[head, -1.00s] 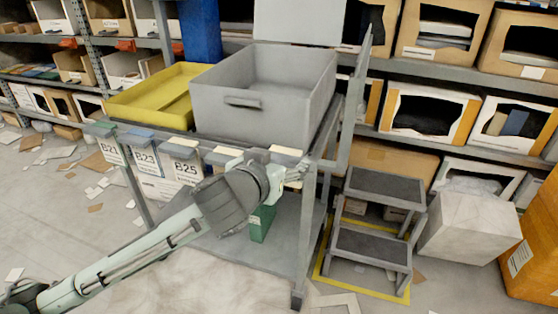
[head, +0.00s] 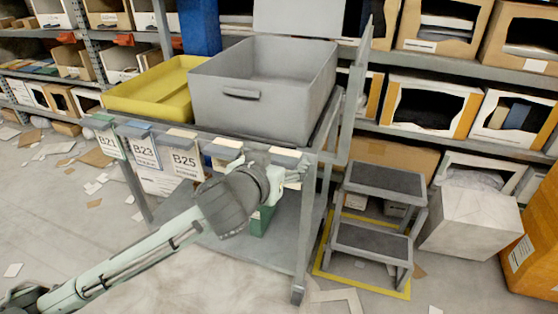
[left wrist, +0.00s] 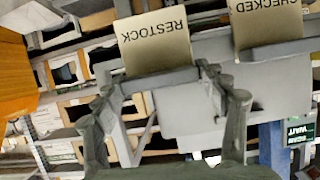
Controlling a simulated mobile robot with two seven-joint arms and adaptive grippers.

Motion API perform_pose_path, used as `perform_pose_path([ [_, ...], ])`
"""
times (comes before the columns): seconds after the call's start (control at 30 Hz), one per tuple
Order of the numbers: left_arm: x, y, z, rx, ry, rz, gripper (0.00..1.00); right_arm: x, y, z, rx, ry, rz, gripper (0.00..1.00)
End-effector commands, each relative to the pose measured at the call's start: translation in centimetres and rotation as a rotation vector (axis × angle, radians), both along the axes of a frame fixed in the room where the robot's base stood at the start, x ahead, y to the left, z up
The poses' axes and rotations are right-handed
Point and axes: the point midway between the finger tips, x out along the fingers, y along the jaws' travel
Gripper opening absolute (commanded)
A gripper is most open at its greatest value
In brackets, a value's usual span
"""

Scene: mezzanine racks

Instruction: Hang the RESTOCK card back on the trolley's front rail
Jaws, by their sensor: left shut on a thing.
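The RESTOCK card (left wrist: 155,42) is cream with dark lettering and appears upside down in the left wrist view. My left gripper (left wrist: 158,80) is shut on the card's grey hanger edge, one finger at each end. In the head view my left gripper (head: 292,172) is at the right part of the trolley's front rail (head: 215,148), and the card's face is hidden there. I cannot tell whether the card touches the rail. A CHECKED card (left wrist: 268,22) is beside it in the wrist view. My right gripper is not in view.
Cards B21 (head: 107,142), B23 (head: 145,152) and B25 (head: 185,162) hang on the rail's left part. A grey bin (head: 245,110) and yellow tray (head: 150,92) stand on the trolley. A step stool (head: 380,183) stands to the right. Paper scraps litter the floor.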

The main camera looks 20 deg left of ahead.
Motion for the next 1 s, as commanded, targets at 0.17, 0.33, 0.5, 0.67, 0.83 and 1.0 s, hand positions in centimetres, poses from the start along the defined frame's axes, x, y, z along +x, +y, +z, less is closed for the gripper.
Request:
perform_pose_path([
  [0.17,0.1,0.1,0.0,0.001,0.000,0.003,0.92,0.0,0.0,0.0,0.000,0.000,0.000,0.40],
  [0.33,0.1,0.1,0.0,0.001,0.000,0.002,0.96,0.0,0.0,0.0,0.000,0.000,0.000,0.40],
  [0.5,0.0,0.0,0.0,0.000,0.000,0.001,0.96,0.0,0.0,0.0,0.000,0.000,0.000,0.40],
  [0.67,0.1,0.0,1.2,-0.002,-0.003,0.001,0.96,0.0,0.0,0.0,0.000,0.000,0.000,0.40],
  [0.83,0.1,0.0,4.5,-0.004,-0.008,0.001,0.96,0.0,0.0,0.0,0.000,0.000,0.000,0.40],
  [1.0,0.1,0.0,7.7,-0.002,-0.006,0.000,0.96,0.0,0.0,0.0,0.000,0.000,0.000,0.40],
])
